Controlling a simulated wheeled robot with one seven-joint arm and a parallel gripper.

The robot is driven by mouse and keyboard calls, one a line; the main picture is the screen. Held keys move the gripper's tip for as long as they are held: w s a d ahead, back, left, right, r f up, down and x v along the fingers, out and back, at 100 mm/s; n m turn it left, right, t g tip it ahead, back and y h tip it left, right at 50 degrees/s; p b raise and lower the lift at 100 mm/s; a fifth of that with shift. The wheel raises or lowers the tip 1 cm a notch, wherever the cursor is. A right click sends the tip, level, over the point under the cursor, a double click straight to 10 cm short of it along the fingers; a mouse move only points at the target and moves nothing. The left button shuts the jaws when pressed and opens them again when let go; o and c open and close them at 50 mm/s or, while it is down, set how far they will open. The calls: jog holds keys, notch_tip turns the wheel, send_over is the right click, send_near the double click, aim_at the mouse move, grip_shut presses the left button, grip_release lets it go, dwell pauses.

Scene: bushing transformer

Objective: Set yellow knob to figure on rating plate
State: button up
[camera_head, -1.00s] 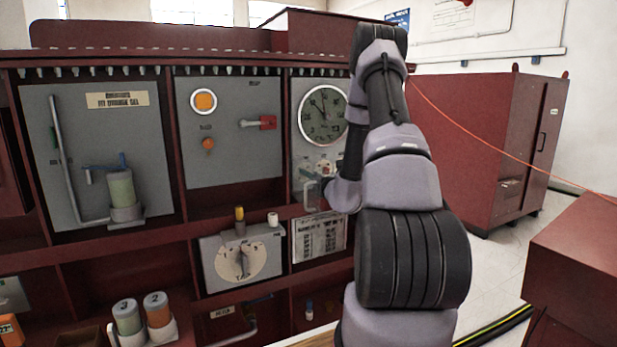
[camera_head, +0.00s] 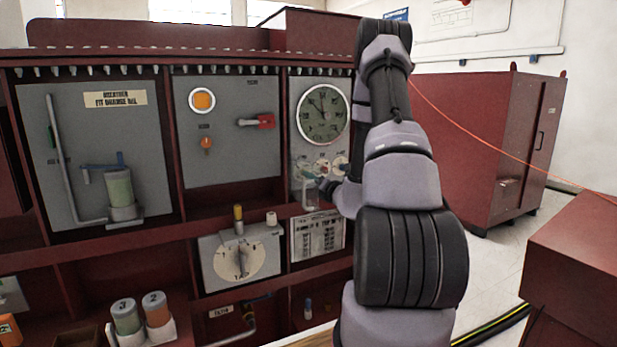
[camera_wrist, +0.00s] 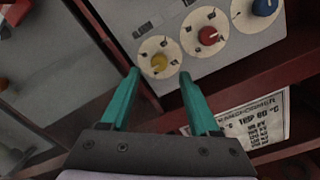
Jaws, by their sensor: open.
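The yellow knob (camera_wrist: 159,62) sits on a pale round dial in the wrist view, with a red knob (camera_wrist: 208,36) and a blue knob (camera_wrist: 264,6) in a row to its right. My gripper (camera_wrist: 158,78) is open, with teal fingers on either side of the space just below the yellow knob; I cannot tell whether they touch anything. The rating plate (camera_wrist: 240,122) is a white printed sheet right of the fingers. It also shows in the head view (camera_head: 318,236) below the knob panel, its print too blurred to read. In the head view my arm partly covers the knobs.
A round gauge (camera_head: 323,114) is above the knobs. A large pointer dial (camera_head: 240,258) is left of the plate. A red handle (camera_head: 265,121) and an orange indicator (camera_head: 203,100) are on the middle panel. Red shelf edges frame the panels.

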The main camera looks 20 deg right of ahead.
jog(key=s, duration=0.6)
jog(key=shift+d, duration=0.15)
jog(key=shift+d+f, duration=0.1)
